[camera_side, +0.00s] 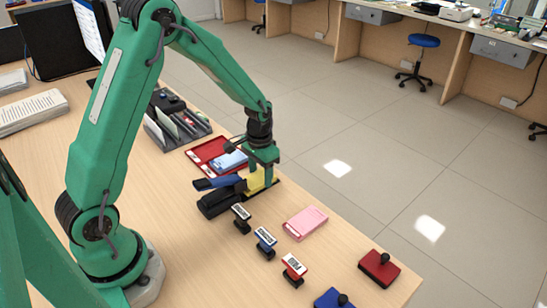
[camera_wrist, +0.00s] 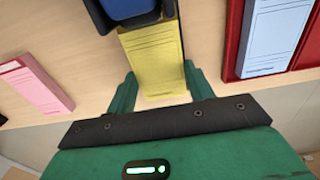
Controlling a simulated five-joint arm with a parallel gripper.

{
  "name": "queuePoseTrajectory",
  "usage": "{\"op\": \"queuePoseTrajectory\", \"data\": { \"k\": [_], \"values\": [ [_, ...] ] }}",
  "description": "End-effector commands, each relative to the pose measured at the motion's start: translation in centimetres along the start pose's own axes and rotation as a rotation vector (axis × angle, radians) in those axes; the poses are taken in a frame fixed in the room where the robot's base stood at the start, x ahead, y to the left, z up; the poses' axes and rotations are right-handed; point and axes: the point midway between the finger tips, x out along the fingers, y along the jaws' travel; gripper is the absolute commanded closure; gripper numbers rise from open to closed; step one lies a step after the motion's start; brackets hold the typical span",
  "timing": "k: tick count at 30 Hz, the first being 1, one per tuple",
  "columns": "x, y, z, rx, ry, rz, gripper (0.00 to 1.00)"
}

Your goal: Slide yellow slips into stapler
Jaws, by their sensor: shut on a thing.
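The yellow slips (camera_side: 256,184) lie in a stack near the counter's edge, with one end at the mouth of the stapler (camera_side: 218,195). The stapler is black with a blue top arm, which is raised. In the wrist view the far end of the yellow slips (camera_wrist: 153,58) meets the stapler (camera_wrist: 125,10); how deep they reach is hidden. My gripper (camera_side: 265,170) points down over the slips. In the wrist view my gripper (camera_wrist: 160,88) has a finger on each side of the slips' near end and is shut on them.
A red tray (camera_side: 198,154) with blue slips (camera_side: 230,160) lies behind the stapler. Pink slips (camera_side: 306,222) lie towards the front right. Several stamps stand in front, including a black one (camera_side: 241,218). A red ink pad (camera_side: 379,269) is near the edge. A grey organiser (camera_side: 178,128) stands farther back.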

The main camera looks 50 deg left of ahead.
Motion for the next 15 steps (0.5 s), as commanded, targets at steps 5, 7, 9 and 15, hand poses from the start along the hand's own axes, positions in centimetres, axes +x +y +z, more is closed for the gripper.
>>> {"op": "queuePoseTrajectory", "data": {
  "k": [5,7,9,15],
  "values": [
    [0.00,-0.01,0.28,0.000,0.000,0.000,0.72],
    [0.00,-0.02,0.38,0.000,0.000,0.000,0.72],
    [-0.01,-0.02,0.47,0.000,0.000,0.000,0.72],
    [-0.03,-0.02,0.71,0.000,0.001,0.000,0.72]
  ]
}}
